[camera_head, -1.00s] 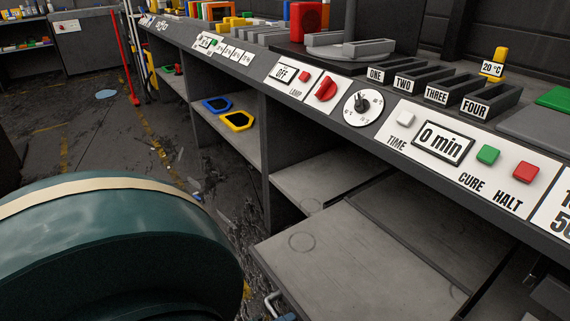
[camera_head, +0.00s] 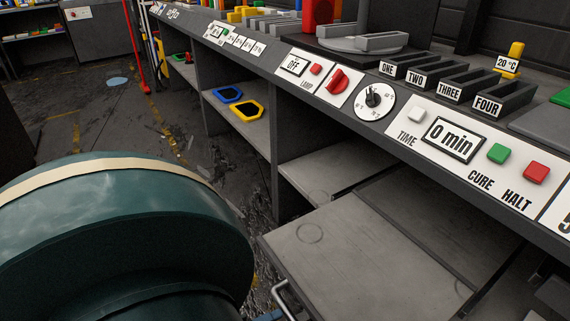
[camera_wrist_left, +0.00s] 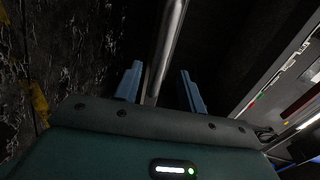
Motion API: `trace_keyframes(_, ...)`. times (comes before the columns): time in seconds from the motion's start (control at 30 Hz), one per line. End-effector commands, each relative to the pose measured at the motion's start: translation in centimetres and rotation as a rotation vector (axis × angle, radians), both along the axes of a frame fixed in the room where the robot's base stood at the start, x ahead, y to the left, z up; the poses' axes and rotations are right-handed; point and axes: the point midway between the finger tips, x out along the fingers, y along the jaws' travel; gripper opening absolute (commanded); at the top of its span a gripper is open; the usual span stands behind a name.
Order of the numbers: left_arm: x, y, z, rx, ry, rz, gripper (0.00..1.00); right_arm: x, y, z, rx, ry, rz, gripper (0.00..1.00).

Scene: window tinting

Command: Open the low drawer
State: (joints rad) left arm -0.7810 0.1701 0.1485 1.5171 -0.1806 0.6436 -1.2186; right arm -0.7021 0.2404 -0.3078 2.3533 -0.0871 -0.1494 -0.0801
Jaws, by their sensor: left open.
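In the left wrist view my left gripper (camera_wrist_left: 160,70) is open, its two blue-grey fingers apart. A round metal bar (camera_wrist_left: 172,35), which looks like a drawer handle, runs between them; I cannot tell whether either finger touches it. In the head view a metal handle (camera_head: 284,298) shows at the bottom edge, below the front corner of a grey panel (camera_head: 345,250) that juts out under the bench. The drawer front is mostly hidden. My green left arm fills the lower left and hides most of the gripper. My right gripper is not in view.
The bench front (camera_head: 440,150) carries dials, buttons and labels above open shelves. A blue tray (camera_head: 229,94) and a yellow tray (camera_head: 247,110) lie on a shelf (camera_head: 240,125). The dark floor (camera_head: 120,115) to the left is mostly clear.

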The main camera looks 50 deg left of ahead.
Motion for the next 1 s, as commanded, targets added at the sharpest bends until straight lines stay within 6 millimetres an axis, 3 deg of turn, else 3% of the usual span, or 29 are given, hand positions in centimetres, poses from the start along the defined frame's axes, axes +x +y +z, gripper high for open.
trace_keyframes(0.2,-4.6,0.4,1.1,0.000,0.003,0.002,0.40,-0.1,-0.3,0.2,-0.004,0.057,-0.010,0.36)
trace_keyframes(0.4,-6.8,0.5,1.4,-0.001,0.000,0.001,0.40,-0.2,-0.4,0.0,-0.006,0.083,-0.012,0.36)
trace_keyframes(1.0,-7.2,0.6,1.5,0.000,0.000,0.000,0.40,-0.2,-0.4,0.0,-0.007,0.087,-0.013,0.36)
